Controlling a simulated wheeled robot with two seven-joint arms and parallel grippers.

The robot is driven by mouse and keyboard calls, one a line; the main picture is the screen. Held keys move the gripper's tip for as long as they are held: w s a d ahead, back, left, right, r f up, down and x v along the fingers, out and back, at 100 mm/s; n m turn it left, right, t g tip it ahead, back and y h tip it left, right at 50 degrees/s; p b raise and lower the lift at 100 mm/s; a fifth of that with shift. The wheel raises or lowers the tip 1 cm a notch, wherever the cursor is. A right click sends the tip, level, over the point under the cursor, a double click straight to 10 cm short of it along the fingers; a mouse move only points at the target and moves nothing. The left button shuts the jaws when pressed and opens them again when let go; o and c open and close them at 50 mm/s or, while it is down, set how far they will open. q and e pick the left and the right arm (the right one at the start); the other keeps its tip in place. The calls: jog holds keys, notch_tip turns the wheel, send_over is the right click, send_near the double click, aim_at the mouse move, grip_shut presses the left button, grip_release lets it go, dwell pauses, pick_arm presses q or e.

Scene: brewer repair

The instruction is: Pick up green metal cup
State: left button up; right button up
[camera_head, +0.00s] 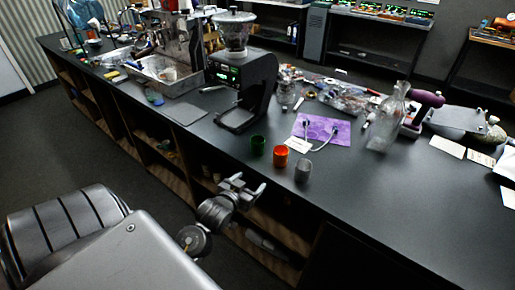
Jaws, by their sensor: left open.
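The green metal cup (257,146) stands upright on the dark counter (350,195), near its front edge. An orange cup (281,156) stands just to its right, and a grey cup (303,171) stands right of that. My left gripper (250,186) is in front of the counter's front edge, below the green cup in the picture. It is open and empty, and apart from the cups. My right gripper is not in view.
A black grinder (247,85) stands behind the green cup. A purple mat (322,129) with cables lies behind the orange and grey cups. A glass bottle (388,118) stands further right. The counter's front right part is clear. Open shelves (165,160) are below the counter.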

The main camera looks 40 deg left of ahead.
aim_at(254, 144)
pick_arm(q)
jog(key=w+a+r+t, duration=0.1)
jog(key=w+a, duration=0.1)
jog(key=w, duration=0.1)
jog(key=w+a+r+t+y+p, duration=0.1)
jog(key=w+a+r, duration=0.1)
jog(key=w, duration=0.1)
jog(key=w+a+r+n+t, duration=0.1)
jog(key=w+a+r, duration=0.1)
jog(key=shift+w+a+r+y, duration=0.1)
jog(key=shift+w+a+y, duration=0.15)
jog(key=shift+w+y, duration=0.15)
jog(key=shift+w+r+p, duration=0.1)
jog(key=shift+p, duration=0.2)
jog(key=p+x, duration=0.1)
jog(key=x, duration=0.3)
jog(key=shift+w+f+p, duration=0.2)
jog(key=shift+p, duration=0.2)
jog(key=shift+w+a+f, duration=0.1)
jog(key=shift+w+a, duration=0.05)
jog(key=shift+w, duration=0.1)
jog(key=shift+c, duration=0.3)
